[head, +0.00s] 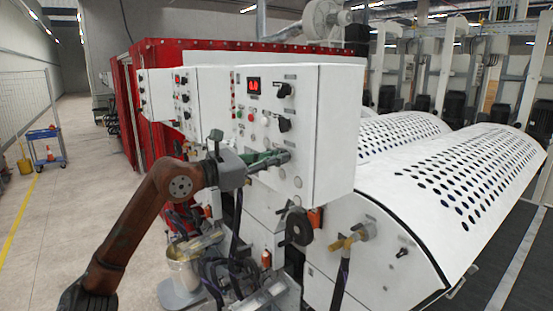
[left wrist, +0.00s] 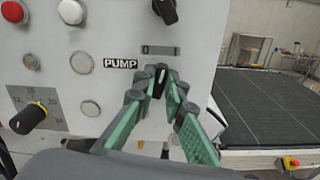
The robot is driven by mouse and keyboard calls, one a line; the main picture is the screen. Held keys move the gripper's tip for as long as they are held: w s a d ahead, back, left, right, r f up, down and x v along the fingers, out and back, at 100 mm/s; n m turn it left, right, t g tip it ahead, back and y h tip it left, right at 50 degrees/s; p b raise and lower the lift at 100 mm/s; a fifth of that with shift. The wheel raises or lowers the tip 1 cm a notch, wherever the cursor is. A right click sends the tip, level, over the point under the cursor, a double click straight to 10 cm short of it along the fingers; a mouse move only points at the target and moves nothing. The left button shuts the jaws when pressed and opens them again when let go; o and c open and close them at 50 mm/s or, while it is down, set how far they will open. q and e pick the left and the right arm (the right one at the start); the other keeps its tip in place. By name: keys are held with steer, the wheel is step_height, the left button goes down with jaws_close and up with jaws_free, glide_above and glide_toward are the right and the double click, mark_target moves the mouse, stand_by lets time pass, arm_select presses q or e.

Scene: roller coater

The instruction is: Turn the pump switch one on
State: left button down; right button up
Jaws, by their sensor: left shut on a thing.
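The pump switch (left wrist: 158,80) is a black knob with a pale mark, just right of the "PUMP" label on the white control panel (left wrist: 112,25). In the left wrist view my left gripper (left wrist: 160,88) has its green-padded fingertips closed around the knob, one on each side. The knob's mark stands close to upright. In the head view my left gripper (head: 280,157) reaches the lower part of the near control box (head: 335,130), and its fingers hide the switch there. My right gripper is not seen.
A black knob (left wrist: 165,10) sits above the switch, and another black knob with a yellow mark (left wrist: 30,118) is at the lower left. Several round buttons are to the left. A metal bucket (head: 184,268) and hoses are below my arm. White perforated covers (head: 455,180) lie to the right.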

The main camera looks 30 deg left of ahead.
arm_select(q)
steer(key=shift+m, duration=1.7)
steer(key=c, duration=2)
jaws_free()
steer(key=shift+v, duration=6.05)
steer(key=shift+f, duration=0.1)
